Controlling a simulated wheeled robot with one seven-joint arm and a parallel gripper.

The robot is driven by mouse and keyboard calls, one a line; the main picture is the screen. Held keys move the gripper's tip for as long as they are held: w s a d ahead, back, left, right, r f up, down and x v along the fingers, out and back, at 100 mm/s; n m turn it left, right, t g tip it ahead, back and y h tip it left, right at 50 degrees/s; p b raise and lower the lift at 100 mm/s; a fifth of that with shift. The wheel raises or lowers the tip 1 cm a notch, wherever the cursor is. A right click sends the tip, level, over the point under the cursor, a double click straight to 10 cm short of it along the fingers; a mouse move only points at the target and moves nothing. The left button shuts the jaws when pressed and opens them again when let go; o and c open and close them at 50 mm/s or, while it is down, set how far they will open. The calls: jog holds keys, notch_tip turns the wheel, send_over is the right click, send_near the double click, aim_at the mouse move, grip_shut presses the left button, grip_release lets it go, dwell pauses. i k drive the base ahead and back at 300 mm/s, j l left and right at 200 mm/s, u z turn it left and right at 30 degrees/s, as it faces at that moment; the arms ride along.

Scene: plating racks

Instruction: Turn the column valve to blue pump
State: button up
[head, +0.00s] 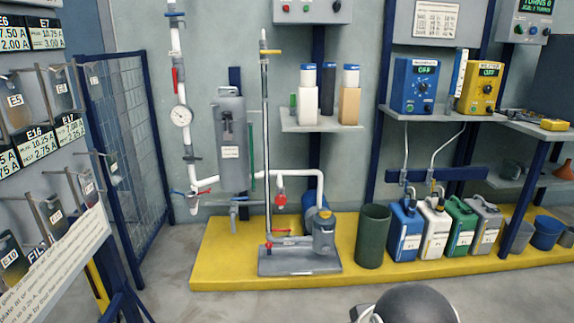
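A tall thin column (266,150) stands upright on a grey base plate (300,262) at the middle left of the head view. A yellow lever (271,52) lies crosswise near its top, and small red parts (271,245) show near its foot. I cannot tell which of these is the column valve or where it points. A blue box (414,86) with knobs and a display, seemingly the blue pump, stands on the right shelf. Its display seems to read OFF. My gripper is not in view.
A yellow box (480,88) stands right of the blue one. A yellow platform (225,262) carries a green bin (373,236) and several jugs. Grey floor lies in front.

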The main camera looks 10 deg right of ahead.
aim_at(457, 104)
jog(key=i+l, duration=0.85)
jog(key=l, duration=0.15)
jog(key=l+z, duration=0.3)
jog(key=l, duration=0.35)
jog(key=i+l+z, duration=0.1)
jog(key=l+z, duration=0.2)
jog(key=l, duration=0.35)
